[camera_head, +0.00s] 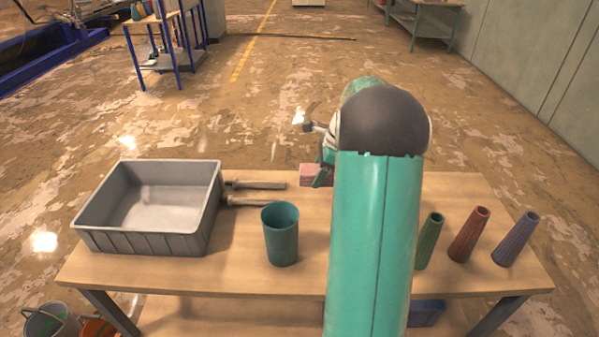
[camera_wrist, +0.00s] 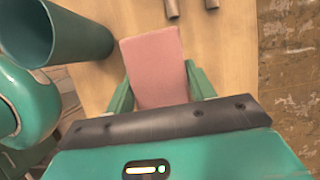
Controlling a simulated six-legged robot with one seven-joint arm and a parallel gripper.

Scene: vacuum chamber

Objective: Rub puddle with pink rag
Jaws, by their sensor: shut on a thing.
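The pink rag (camera_wrist: 152,68) is a flat pink block between the two green fingers of my gripper (camera_wrist: 158,85) in the wrist view. My gripper is shut on it. In the head view the rag (camera_head: 308,175) shows at the left of my gripper (camera_head: 322,176), over the far part of the wooden table (camera_head: 290,283). I cannot tell whether the rag touches the table. My arm hides part of the table in the head view. No puddle can be made out in either view.
A teal cup (camera_head: 281,240) stands left of my arm. A grey bin (camera_head: 150,243) stands at the table's left, with two grey rods (camera_head: 258,185) beside it. Green (camera_head: 430,240), red (camera_head: 468,236) and blue (camera_head: 515,240) cones stand at the right.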

